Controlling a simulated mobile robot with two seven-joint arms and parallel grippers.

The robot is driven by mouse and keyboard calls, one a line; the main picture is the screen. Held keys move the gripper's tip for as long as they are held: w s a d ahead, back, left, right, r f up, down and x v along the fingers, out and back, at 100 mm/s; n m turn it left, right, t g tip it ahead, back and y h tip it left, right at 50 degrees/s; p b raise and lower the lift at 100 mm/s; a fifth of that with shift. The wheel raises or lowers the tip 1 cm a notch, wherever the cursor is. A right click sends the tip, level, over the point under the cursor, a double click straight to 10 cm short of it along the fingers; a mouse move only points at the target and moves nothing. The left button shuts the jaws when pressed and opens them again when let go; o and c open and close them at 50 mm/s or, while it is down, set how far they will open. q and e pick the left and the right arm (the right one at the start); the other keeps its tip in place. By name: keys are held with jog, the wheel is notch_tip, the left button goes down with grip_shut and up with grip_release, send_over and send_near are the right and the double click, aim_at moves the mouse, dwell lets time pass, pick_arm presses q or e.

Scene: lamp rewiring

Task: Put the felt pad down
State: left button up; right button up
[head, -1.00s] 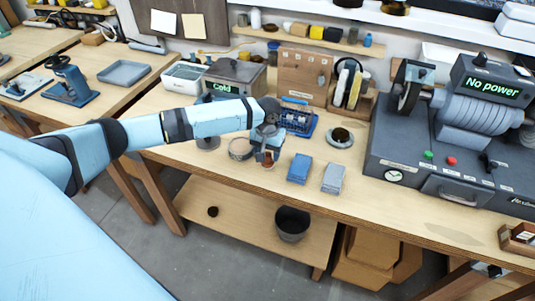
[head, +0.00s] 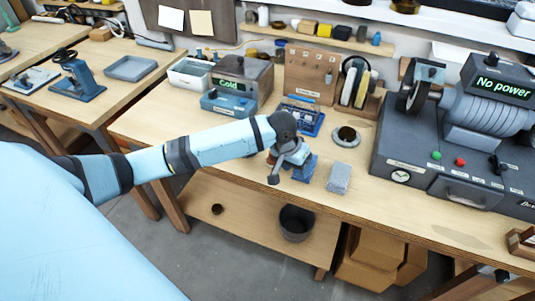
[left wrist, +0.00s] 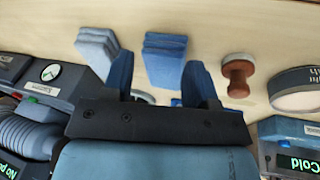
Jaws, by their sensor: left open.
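My left gripper (head: 286,166) is open above the front part of the bench, beside the blue folded stack (head: 306,168). In the left wrist view its two blue fingers (left wrist: 162,80) are spread with nothing gripped between them. The blue stack (left wrist: 164,58) lies beyond the gap between the fingers. My right gripper is not in view.
A grey folded stack (head: 340,178) lies right of the blue one. A round labelled tin (left wrist: 299,90) shows in the wrist view. Behind are a blue tray (head: 303,116), a round dish (head: 346,137) and the "Cold" unit (head: 242,78). A large machine (head: 455,140) stands right.

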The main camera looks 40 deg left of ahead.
pick_arm(q)
jog(key=s+d+f+m+t+h, duration=0.2)
jog(key=s+d+f+t, duration=0.1)
jog(key=s+d+f, duration=0.4)
jog(key=s+f+t, duration=0.2)
jog(key=s, duration=0.6)
jog(key=s+f+m+t+y, duration=0.1)
jog(key=s+f+t, duration=0.2)
jog(key=s, duration=0.5)
jog(key=shift+s+f+t, duration=0.15)
jog(key=shift+s+t, duration=0.15)
notch_tip(320, 180, up, 3)
jog(key=p, duration=0.3)
jog(key=shift+a, duration=0.15)
jog(key=shift+c, duration=0.4)
